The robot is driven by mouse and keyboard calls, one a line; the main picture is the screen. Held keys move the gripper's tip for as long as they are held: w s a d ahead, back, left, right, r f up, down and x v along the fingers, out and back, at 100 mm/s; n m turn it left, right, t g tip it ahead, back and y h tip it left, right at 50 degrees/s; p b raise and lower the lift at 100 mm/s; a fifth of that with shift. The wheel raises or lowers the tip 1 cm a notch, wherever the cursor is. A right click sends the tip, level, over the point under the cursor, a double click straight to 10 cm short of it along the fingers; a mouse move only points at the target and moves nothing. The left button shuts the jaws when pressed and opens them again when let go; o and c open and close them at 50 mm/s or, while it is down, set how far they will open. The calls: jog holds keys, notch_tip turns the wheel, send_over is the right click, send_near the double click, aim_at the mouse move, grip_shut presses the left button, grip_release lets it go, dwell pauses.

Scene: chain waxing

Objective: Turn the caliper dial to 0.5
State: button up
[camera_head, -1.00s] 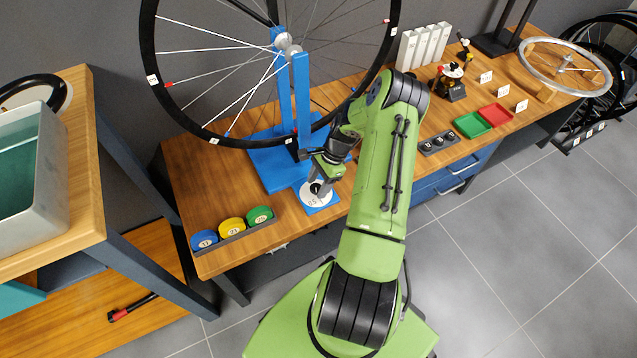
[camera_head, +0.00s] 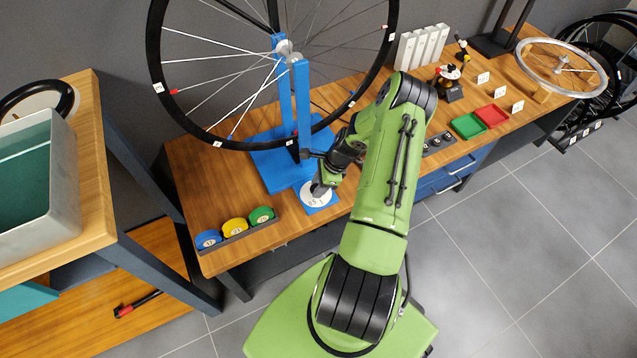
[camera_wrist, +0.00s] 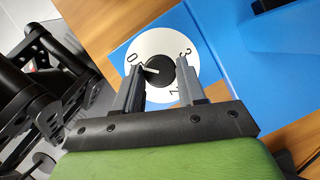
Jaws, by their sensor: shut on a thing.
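The caliper dial is a white disc with printed numbers (camera_wrist: 153,44) on a blue base plate, with a black round knob (camera_wrist: 160,72) at its middle. In the wrist view, the knob's white pointer line aims left, a little below the 0. A 3 is at the upper right; a mark lower down is partly hidden. My gripper (camera_wrist: 160,90) has its two grey fingers on either side of the knob, shut on it. In the head view, my gripper (camera_head: 318,188) is over the white dial (camera_head: 319,199), and the knob is mostly hidden.
A bicycle wheel (camera_head: 158,70) stands in a blue truing stand (camera_head: 303,110) just behind the dial. Blue, yellow and green round pieces (camera_head: 235,227) sit in a holder at the bench's front left. Red and green trays (camera_head: 467,126) lie to the right.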

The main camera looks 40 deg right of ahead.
jog(key=o, duration=1)
jog(key=shift+o, duration=0.2)
jog(key=p+v, duration=0.4)
jog(key=v, duration=1.1)
jog(key=shift+d+r, duration=0.2)
jog(key=shift+r, duration=0.15)
jog(key=shift+s, duration=0.1)
